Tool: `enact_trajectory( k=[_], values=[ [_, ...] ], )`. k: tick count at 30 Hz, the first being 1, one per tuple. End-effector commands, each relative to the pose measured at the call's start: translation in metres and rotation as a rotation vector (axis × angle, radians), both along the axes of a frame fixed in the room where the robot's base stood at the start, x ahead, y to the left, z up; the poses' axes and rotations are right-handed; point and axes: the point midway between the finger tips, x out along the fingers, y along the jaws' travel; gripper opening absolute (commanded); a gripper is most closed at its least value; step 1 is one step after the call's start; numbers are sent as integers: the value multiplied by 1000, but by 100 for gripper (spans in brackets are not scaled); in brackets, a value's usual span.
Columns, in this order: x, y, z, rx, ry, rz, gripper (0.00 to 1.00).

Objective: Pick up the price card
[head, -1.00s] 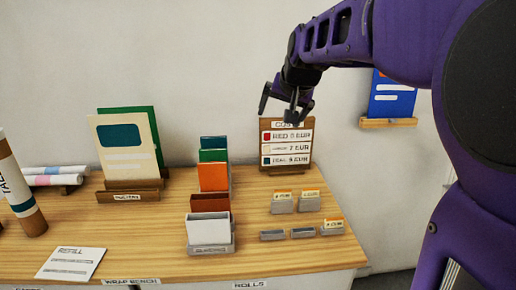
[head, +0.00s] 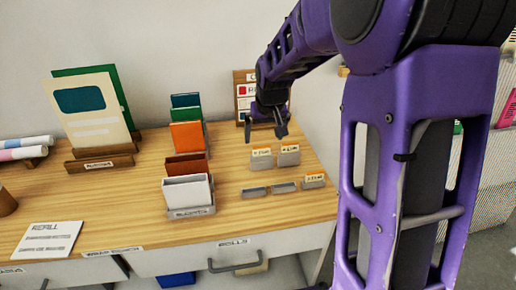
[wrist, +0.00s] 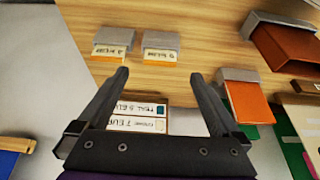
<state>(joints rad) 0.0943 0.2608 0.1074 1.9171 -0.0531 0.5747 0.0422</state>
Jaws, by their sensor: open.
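Three small price cards with orange tops and dark print stand in grey holders on the right of the wooden table: back left (head: 262,153), back right (head: 289,149) and front right (head: 314,178). I cannot tell which one the task means. The two back cards also show in the wrist view, at left (wrist: 108,54) and right (wrist: 160,55). My gripper (head: 265,135) is open and empty, above and just behind the back pair. In the wrist view its spread fingers (wrist: 158,74) point toward those cards without touching them.
Two empty grey holders (head: 254,191) (head: 284,187) stand in front. A wooden price board (head: 241,92) stands behind, partly hidden by my gripper. A refill sheet (head: 48,240) lies at front left. Bare wood lies between.

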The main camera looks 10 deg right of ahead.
Motion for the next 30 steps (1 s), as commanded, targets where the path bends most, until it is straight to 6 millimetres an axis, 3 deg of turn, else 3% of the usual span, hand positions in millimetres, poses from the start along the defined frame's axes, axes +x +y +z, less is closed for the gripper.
enact_trajectory(
  k=[8,18,26,30],
  values=[
    [9,0,-22,0,-1,1,100],
    [26,1,-63,0,0,0,100],
    [28,1,-66,0,-3,0,100],
    [28,0,-66,0,-2,0,78]
  ],
)
